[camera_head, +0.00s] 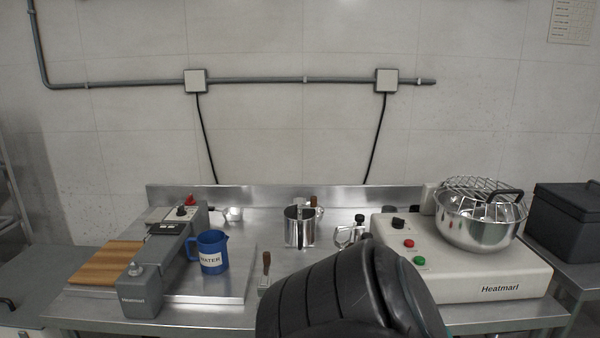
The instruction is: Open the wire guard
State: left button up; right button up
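The wire guard (472,184) is a domed metal grid over the steel bowl (478,233) of the beige Heatmarl machine (455,284), at the right. A black handle (509,193) sits at the guard's front right. Curved wires reach down at the bowl's front. I cannot tell how fully the guard covers the bowl. Neither of my grippers can be made out. A black segmented arm part of mine fills the bottom middle, to the left of the bowl and apart from it.
The machine has a black knob (398,223), a red button (409,244) and a green button (419,261). A steel pot (299,232), blue jug (209,250), wooden board (107,262) and grey Heatmarl device (150,285) stand further left. A dark box (567,222) stands right.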

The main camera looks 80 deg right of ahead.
aim_at(504, 191)
jog(key=z, duration=3.7)
jog(key=i+l+u, duration=0.35)
jog(key=l, duration=0.3)
jog(key=l+u, duration=0.2)
jog(key=l, duration=0.15)
jog(key=i+l+u, duration=0.15)
jog(key=l, duration=0.25)
